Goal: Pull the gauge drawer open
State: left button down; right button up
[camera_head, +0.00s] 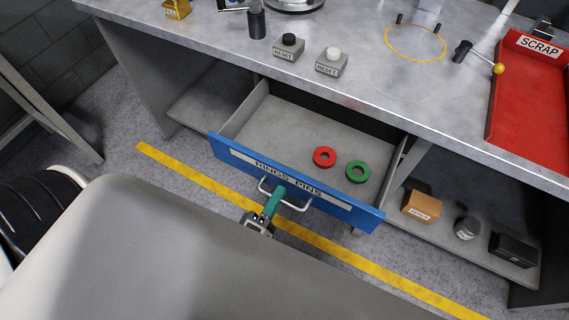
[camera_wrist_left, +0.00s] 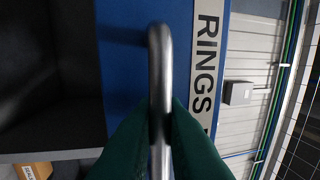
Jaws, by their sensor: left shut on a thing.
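The gauge drawer (camera_head: 225,148) has a blue front with a label reading "RINGS PINS". It stands pulled out from under the workbench, and its grey inside shows. A red ring (camera_head: 324,157) and a green ring (camera_head: 358,172) lie apart on its floor. A metal bar handle (camera_head: 297,207) is on the drawer front; it also shows in the left wrist view (camera_wrist_left: 158,60). My left gripper (camera_head: 275,196), with green fingers, is shut on this handle. In the left wrist view its fingers (camera_wrist_left: 160,125) close around the bar from both sides. My right gripper is not in view.
A shelf at lower right holds an orange box (camera_head: 421,206), a grey jar (camera_head: 467,228) and a black box (camera_head: 513,249). A yellow line (camera_head: 190,173) crosses the floor below the drawer.

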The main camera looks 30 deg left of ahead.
pick_arm(q)
jog(key=shift+s, duration=0.4)
jog(key=c, duration=1.6)
grip_release()
jog(key=s, duration=0.4)
jog(key=s+f+b, duration=0.1)
jog(key=s, duration=0.3)
jog(key=s+f+b, duration=0.1)
jog(key=s, duration=0.2)
jog(key=shift+s+a+f, duration=0.15)
jog(key=shift+s+a, duration=0.05)
jog(key=shift+s, duration=0.2)
